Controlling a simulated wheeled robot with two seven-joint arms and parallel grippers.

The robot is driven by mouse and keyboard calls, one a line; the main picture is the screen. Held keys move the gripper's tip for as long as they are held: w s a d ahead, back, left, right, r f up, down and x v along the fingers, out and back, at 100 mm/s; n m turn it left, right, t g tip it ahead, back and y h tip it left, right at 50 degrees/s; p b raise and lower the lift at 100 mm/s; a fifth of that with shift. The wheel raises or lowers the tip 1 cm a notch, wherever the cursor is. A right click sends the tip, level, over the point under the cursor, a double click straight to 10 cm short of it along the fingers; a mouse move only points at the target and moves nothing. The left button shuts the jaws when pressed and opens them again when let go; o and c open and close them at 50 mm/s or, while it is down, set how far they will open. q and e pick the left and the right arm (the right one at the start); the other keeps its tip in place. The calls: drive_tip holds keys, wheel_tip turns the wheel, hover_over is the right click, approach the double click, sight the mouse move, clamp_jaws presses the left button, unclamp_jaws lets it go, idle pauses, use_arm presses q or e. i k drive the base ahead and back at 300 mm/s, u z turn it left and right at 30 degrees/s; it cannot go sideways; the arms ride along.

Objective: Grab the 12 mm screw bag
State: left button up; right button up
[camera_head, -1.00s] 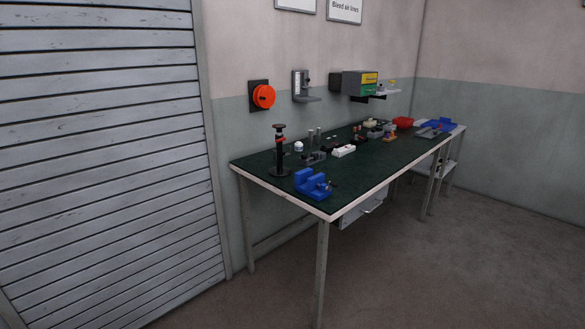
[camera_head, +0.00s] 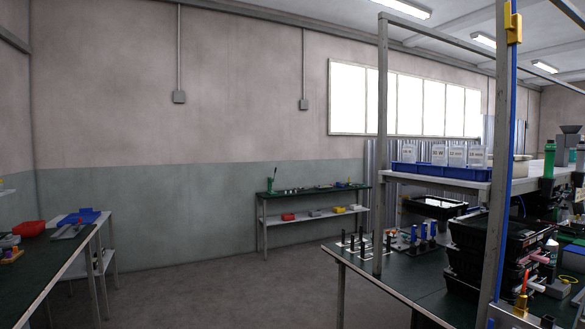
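Several white labelled bags or packs (camera_head: 457,156) stand upright in a row on the upper shelf of the right-hand workstation, in and behind low blue bins (camera_head: 429,170). The leftmost white pack (camera_head: 409,151) and the others carry dark print that is too small to read surely, so I cannot tell which is the 12 mm screw bag. Neither of my grippers is in view.
The workstation table (camera_head: 385,283) with stacked black crates (camera_head: 472,262) and an upright post (camera_head: 503,150) fills the right. A green-topped bench (camera_head: 50,250) is at left, a small shelved bench (camera_head: 302,192) at the back wall. The floor between is clear.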

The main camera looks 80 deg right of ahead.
sight(458, 152)
drive_tip(key=z, duration=4.3)
drive_tip(key=i, duration=1.05)
